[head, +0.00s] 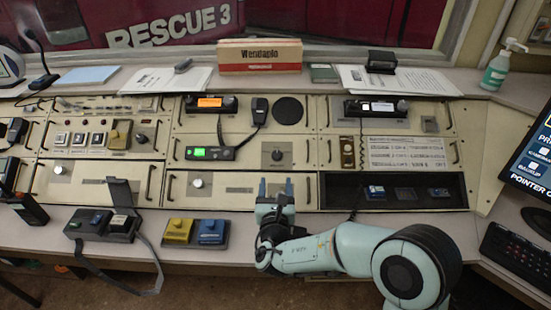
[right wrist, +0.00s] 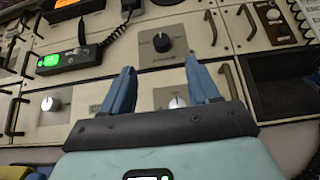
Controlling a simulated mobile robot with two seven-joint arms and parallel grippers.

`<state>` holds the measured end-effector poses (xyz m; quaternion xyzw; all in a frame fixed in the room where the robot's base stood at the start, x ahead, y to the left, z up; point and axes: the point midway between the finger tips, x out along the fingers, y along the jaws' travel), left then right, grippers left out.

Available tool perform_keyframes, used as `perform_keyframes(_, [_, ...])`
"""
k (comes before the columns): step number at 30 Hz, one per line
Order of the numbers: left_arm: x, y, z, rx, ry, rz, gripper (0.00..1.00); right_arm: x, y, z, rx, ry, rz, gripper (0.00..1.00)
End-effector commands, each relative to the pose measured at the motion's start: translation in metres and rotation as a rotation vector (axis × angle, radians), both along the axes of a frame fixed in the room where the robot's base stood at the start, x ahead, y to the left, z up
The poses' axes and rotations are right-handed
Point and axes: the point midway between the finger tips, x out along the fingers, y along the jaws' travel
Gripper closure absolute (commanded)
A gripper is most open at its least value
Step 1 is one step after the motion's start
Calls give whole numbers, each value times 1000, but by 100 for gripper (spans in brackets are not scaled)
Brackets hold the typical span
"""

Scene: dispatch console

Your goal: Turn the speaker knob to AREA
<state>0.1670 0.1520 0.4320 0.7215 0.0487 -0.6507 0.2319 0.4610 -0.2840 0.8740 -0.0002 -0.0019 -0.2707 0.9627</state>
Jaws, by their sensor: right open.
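A dark knob (head: 277,155) sits on a square plate in the middle console panel, below the round speaker grille (head: 287,110). It shows in the right wrist view (right wrist: 162,42) on a grey plate, its markings too small to read. My right gripper (head: 276,187) is open and empty, in front of the panel below this knob. In the right wrist view its two blue fingers (right wrist: 160,68) stand apart, with the knob beyond and between the tips, not touched. A silver knob (right wrist: 178,101) on the lower panel shows between the fingers. My left gripper is not in view.
Another silver knob (head: 197,183) is on the lower panel to the left. A radio with a green display (head: 209,153) and a corded handset (head: 259,110) are left of the dark knob. Metal handles (right wrist: 212,28) stick out beside the panels. Yellow and blue blocks (head: 194,232) stand on the desk.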

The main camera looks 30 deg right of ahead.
Motion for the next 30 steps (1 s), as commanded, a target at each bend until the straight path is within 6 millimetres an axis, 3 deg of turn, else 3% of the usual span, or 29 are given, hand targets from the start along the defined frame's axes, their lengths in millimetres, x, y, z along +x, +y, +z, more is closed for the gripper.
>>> perform_keyframes(9, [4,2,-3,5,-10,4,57,57,-37,-1,0,1,-5,40])
perform_keyframes(15, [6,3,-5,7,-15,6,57,85,-54,-2,1,2,-4,40])
perform_keyframes(21, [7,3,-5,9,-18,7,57,98,-61,-1,1,3,-2,40])
perform_keyframes(30, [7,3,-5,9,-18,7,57,100,-62,-1,1,3,-2,40])
